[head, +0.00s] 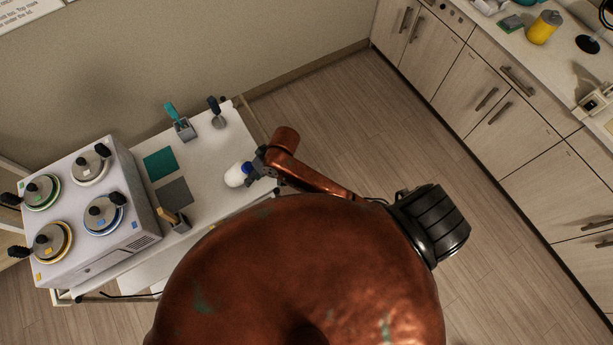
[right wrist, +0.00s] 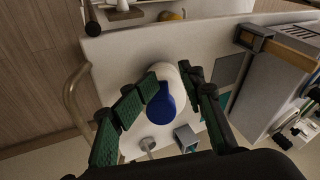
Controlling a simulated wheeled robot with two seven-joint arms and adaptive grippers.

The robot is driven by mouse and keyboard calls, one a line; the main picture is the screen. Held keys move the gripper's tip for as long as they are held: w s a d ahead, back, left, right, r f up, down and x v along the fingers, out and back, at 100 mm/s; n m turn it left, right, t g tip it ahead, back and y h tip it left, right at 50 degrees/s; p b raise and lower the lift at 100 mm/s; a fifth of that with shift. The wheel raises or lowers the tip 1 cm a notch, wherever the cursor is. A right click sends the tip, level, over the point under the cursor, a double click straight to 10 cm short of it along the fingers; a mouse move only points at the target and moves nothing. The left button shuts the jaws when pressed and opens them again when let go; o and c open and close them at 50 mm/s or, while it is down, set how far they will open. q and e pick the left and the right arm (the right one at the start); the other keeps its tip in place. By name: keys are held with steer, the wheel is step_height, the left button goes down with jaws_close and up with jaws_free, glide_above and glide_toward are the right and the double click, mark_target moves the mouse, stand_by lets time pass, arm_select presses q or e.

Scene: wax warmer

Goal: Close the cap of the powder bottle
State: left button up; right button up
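The powder bottle (head: 234,176) is white with a blue cap (head: 247,168) and is on the right part of the white table in the head view. In the right wrist view, the bottle (right wrist: 171,73) shows between my fingers, with its blue cap (right wrist: 161,108) facing the camera. Whether the cap is fully closed cannot be told. My right gripper (head: 258,165) is at the cap end of the bottle. In the right wrist view, its green-padded fingers (right wrist: 172,88) are spread on either side of the bottle, the left one close to the cap. Contact is unclear. My left gripper is not in view.
A wax warmer (head: 95,212) with several lidded pots fills the table's left side. Green (head: 160,163) and grey (head: 174,193) mats lie between it and the bottle. Small holders (head: 184,130) with tools stand at the back and front (head: 181,224). Cabinets (head: 480,95) line the right.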

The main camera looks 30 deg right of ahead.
arm_select(q)
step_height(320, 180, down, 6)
steer(key=b, duration=0.6)
arm_select(e)
steer(key=s+d+f+m+h, duration=0.1)
steer(key=s+d+f, duration=0.2)
steer(key=d+f, duration=0.5)
steer(key=s+d+f+m+h, duration=0.1)
steer(key=s+d+f, duration=0.3)
steer(key=d+f, duration=0.4)
step_height(320, 180, down, 7)
steer(key=shift+s+f+t+h, duration=0.15)
steer(key=shift+s+t+h, duration=0.15)
steer(key=shift+h, duration=0.2)
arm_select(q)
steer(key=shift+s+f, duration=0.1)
